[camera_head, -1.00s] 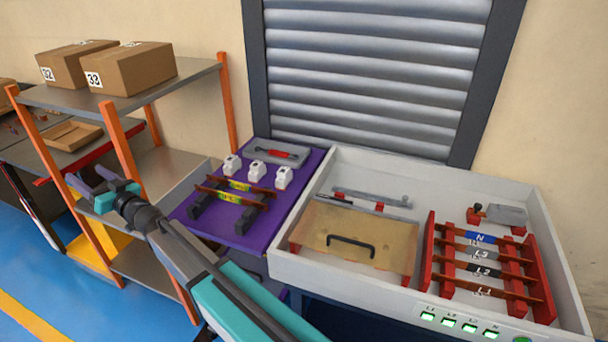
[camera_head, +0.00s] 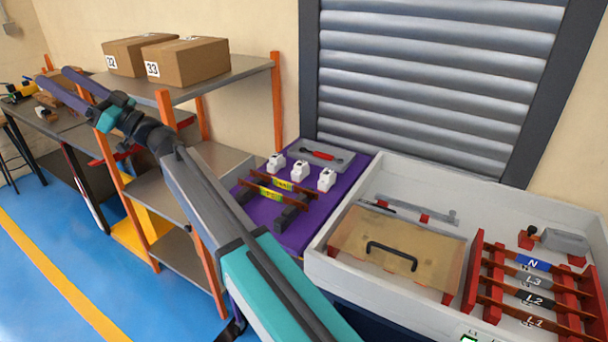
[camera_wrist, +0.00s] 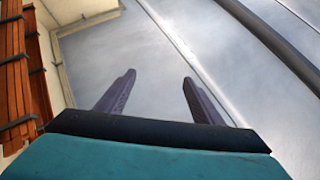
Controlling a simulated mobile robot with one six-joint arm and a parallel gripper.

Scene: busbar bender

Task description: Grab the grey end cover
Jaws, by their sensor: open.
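A grey block (camera_head: 563,241) sits at the far right of the white tray, beside a dark knob on a red mount; it looks like the grey end cover, though I cannot be sure. My gripper (camera_head: 56,80) is at the far left in the head view, raised near the shelf and well away from that block. In the wrist view, my gripper (camera_wrist: 158,78) has two purple fingers apart with nothing between them. A smooth grey surface lies beyond them. I cannot identify the end cover in the wrist view.
The white tray (camera_head: 322,262) also holds a clear tan cover (camera_head: 350,240) with a black handle and labelled bars. A purple mat (camera_head: 258,208) bears white parts and a grey plate. The orange-post shelf (camera_head: 275,105) carries boxes. Brown bars (camera_wrist: 14,75) show at left in the wrist view.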

